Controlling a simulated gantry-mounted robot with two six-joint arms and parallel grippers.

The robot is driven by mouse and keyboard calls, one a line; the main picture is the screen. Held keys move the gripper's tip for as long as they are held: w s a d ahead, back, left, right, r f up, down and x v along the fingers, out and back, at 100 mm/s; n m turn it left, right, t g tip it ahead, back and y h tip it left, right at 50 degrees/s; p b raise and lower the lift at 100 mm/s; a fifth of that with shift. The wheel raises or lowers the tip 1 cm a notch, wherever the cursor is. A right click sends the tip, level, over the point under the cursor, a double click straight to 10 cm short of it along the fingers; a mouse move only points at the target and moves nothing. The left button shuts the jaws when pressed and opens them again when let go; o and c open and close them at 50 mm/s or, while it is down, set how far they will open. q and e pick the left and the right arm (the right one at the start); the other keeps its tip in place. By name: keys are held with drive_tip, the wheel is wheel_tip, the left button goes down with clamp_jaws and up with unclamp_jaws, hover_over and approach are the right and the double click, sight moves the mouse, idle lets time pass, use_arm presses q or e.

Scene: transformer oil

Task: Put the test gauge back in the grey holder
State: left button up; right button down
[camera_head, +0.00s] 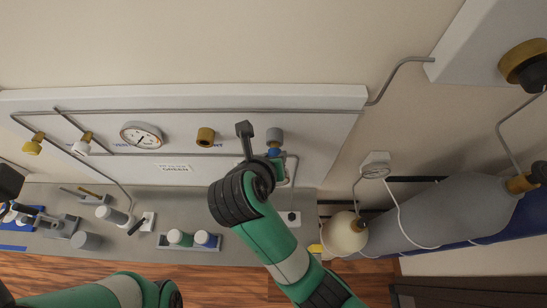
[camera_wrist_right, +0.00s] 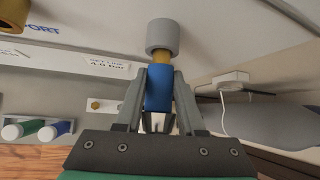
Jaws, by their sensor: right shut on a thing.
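My right gripper (camera_head: 262,148) is in front of the white wall panel. In the right wrist view, its fingers (camera_wrist_right: 159,82) are shut on a blue body with a brass neck, apparently the test gauge (camera_wrist_right: 159,90). The gauge also shows in the head view (camera_head: 274,153), partly hidden by my gripper. A grey cylinder (camera_wrist_right: 162,36), apparently the grey holder, is at the brass end. It also shows in the head view (camera_head: 274,136). I cannot tell whether the brass end is inside it or only against it. A dark part at the left edge may be my left gripper (camera_head: 12,184); its jaws are unclear.
The panel (camera_head: 320,97) carries pipes, a round dial (camera_head: 142,135) and a brass port (camera_head: 206,137). Gas cylinders (camera_head: 440,215) stand at the right.

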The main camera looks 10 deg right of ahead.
drive_tip(key=shift+w+d, duration=0.2)
drive_tip(key=shift+w, duration=0.55)
drive_tip(key=shift+c, duration=2.2)
unclamp_jaws()
